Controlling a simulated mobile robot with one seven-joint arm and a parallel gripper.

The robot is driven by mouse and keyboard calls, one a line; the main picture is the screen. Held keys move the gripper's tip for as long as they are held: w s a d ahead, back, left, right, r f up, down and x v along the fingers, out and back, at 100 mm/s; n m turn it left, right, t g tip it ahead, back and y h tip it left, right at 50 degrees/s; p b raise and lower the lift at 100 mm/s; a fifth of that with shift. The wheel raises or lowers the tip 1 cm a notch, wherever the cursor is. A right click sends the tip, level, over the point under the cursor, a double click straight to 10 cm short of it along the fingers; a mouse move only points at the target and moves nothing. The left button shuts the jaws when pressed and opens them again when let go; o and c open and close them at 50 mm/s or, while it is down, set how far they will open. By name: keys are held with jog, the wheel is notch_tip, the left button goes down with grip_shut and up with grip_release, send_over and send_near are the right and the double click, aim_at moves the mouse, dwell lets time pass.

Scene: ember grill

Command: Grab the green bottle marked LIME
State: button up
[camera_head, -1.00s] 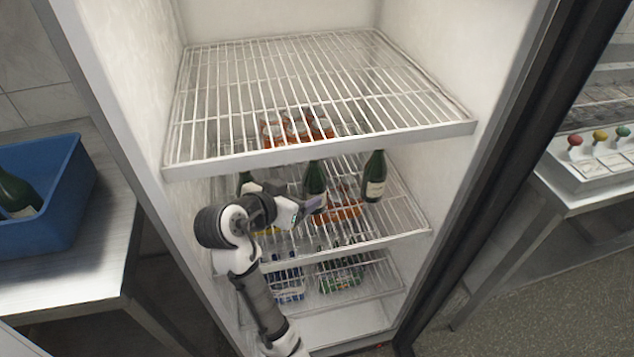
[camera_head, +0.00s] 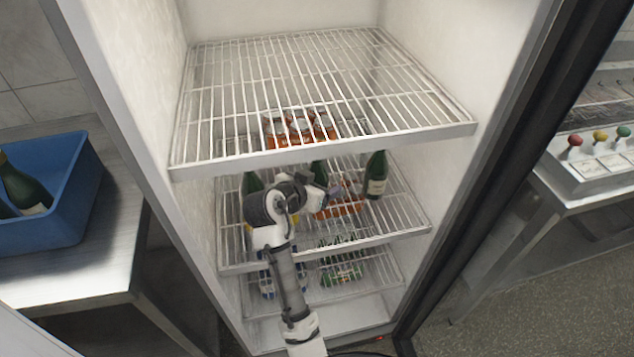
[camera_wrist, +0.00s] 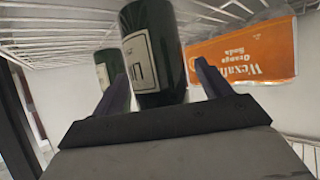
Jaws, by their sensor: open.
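A green bottle (camera_wrist: 155,45) stands in the wrist view between the two fingers of my gripper (camera_wrist: 163,72). Its white label is partly cut off and upside down; the few letters showing could belong to LIME. My gripper is open, with a finger on each side of the bottle; I cannot tell whether either touches it. In the head view this seems to be the middle bottle (camera_head: 320,172) on the fridge's second shelf, mostly hidden by my gripper (camera_head: 334,191).
Orange soda packs (camera_head: 300,128) sit behind the bottles; one shows in the wrist view (camera_wrist: 243,57). The empty upper wire shelf (camera_head: 320,90) hangs above my arm. Fridge walls stand on both sides. A blue crate (camera_head: 70,215) with green bottles is at left.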

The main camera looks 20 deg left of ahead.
jog(key=c, duration=1.3)
jog(key=shift+c, duration=0.6)
jog(key=shift+r, duration=0.1)
